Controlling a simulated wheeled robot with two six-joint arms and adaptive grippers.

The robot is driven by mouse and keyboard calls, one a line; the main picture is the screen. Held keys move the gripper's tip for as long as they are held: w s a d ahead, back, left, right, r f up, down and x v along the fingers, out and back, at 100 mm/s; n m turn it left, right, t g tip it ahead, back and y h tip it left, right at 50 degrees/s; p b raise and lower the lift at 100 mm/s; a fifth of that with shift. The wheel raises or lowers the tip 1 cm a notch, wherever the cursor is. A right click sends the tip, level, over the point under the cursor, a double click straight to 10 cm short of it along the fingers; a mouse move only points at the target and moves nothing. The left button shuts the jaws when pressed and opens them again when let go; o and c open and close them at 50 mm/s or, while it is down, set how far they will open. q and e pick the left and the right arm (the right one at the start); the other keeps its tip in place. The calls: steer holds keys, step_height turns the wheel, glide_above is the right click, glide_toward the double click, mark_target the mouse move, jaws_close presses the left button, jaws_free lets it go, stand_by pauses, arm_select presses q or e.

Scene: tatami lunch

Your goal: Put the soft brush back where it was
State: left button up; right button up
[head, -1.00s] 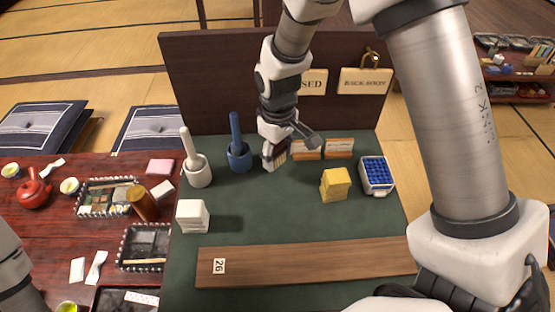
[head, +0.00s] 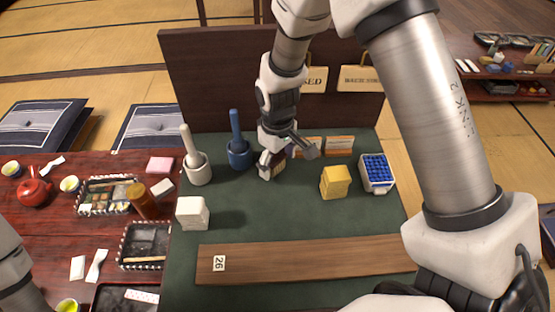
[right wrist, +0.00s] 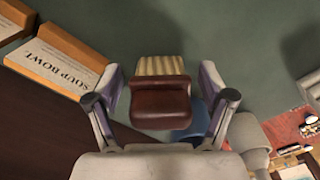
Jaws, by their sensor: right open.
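The soft brush has a dark red-brown grip and pale cream bristles. In the right wrist view the brush (right wrist: 160,100) sits between my right gripper's (right wrist: 160,92) two spread fingers, with a gap showing on each side. In the head view my right gripper (head: 288,160) is low over the back of the green board, right of the blue mortar, and mostly hides the brush (head: 280,168). I cannot tell whether the brush rests fully on the board. My left gripper is out of view; only part of my left arm shows at the left edge.
A blue mortar and pestle (head: 239,154) stands close left, a white one (head: 197,168) farther left. Small label blocks (head: 338,146) stand right; a yellow block (head: 335,182) and blue-topped box (head: 376,172) lie beyond. A wooden strip (head: 310,263) crosses the front. The board's middle is clear.

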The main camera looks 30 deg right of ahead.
step_height(320, 180, up, 12)
steer(key=shift+r+p, duration=0.2)
steer(key=shift+p, duration=0.3)
